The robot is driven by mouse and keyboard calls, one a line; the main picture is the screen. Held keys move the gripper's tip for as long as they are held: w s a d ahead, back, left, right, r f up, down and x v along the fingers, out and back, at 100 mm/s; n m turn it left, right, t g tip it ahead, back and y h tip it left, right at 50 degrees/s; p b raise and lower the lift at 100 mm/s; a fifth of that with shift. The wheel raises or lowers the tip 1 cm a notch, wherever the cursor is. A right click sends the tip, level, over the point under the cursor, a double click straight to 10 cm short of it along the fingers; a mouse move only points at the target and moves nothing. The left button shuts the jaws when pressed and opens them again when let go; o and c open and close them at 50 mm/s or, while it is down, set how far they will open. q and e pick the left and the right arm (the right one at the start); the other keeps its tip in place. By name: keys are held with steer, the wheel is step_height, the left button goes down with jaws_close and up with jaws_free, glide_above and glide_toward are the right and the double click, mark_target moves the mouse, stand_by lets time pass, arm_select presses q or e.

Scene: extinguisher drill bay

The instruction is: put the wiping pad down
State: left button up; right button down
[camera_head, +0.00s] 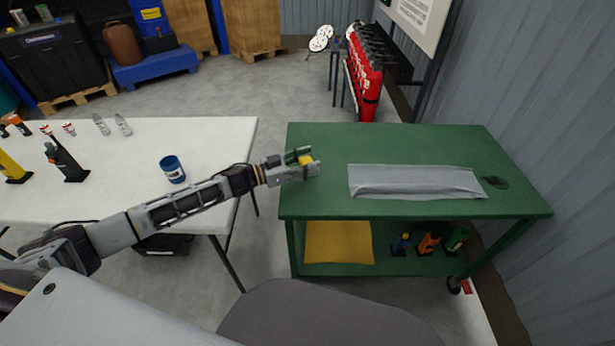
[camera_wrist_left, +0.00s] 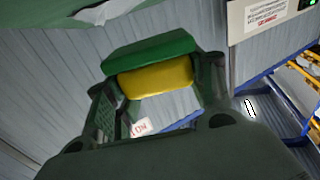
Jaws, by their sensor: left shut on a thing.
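The wiping pad (camera_head: 306,160) is a small yellow and green block. My left gripper (camera_head: 302,163) is shut on it and holds it over the left end of the green workbench (camera_head: 330,138). In the left wrist view the pad (camera_wrist_left: 158,78) lies crosswise between the fingers of my left gripper (camera_wrist_left: 160,85), with a green layer and a yellow layer. I cannot tell exactly how high it is above the bench top. My right gripper is not in view.
A grey cloth (camera_head: 415,181) lies on the bench, with a dark flat object (camera_head: 496,182) to its right. A yellow sheet (camera_head: 338,242) and several small items are on the lower shelf. A white table (camera_head: 215,140) with a blue can (camera_head: 172,170) stands left.

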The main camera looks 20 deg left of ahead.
arm_select(q)
steer(key=shift+f, duration=0.75)
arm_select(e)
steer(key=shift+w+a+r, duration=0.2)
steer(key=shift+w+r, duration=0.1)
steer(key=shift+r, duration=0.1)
